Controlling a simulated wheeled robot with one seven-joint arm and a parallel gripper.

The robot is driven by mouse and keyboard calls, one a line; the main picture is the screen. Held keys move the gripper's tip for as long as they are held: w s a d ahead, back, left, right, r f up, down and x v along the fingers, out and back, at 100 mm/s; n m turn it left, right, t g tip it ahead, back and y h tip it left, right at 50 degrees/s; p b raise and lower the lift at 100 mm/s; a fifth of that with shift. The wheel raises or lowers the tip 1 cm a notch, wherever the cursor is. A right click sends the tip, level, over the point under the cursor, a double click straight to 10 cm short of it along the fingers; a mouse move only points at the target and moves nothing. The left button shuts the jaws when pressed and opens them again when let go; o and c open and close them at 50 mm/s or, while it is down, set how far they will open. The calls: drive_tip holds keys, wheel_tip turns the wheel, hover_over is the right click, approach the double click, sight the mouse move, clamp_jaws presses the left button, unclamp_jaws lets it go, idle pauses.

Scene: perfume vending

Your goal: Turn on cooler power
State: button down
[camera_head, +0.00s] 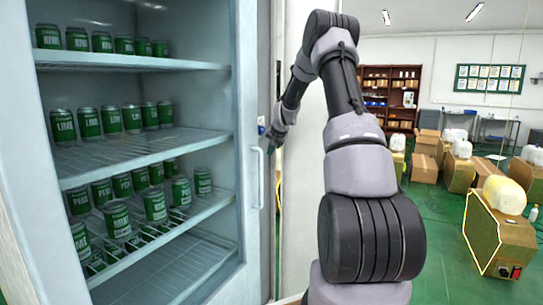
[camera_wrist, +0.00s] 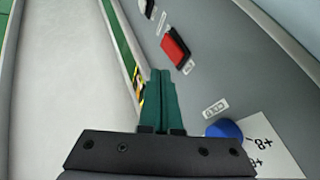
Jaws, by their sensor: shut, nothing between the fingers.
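The cooler (camera_head: 245,175) stands at the left in the head view, with shelves of green cans behind glass. In the wrist view its grey side panel (camera_wrist: 225,75) carries a red rocker switch (camera_wrist: 175,46) in a black frame. A blue knob (camera_wrist: 223,130) sits lower on the panel, beside a white label with plus and minus marks. My gripper (camera_wrist: 160,73) has its green fingers shut and empty. The fingertips are just below and left of the red switch, and I see a gap between them. In the head view my gripper (camera_head: 273,138) is small beside the cooler's edge.
A vertical door handle (camera_head: 257,177) is close below my gripper. A pale wall or panel (camera_head: 303,190) stands right of the cooler. Boxes with white jugs (camera_head: 480,215) stand on the green floor at the right, with shelves behind.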

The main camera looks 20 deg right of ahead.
drive_tip(key=s+a+r, duration=0.1)
drive_tip(key=s+r, duration=0.2)
drive_tip(key=r, duration=0.4)
drive_tip(key=shift+s, duration=0.25)
drive_tip(key=shift+r, duration=0.1)
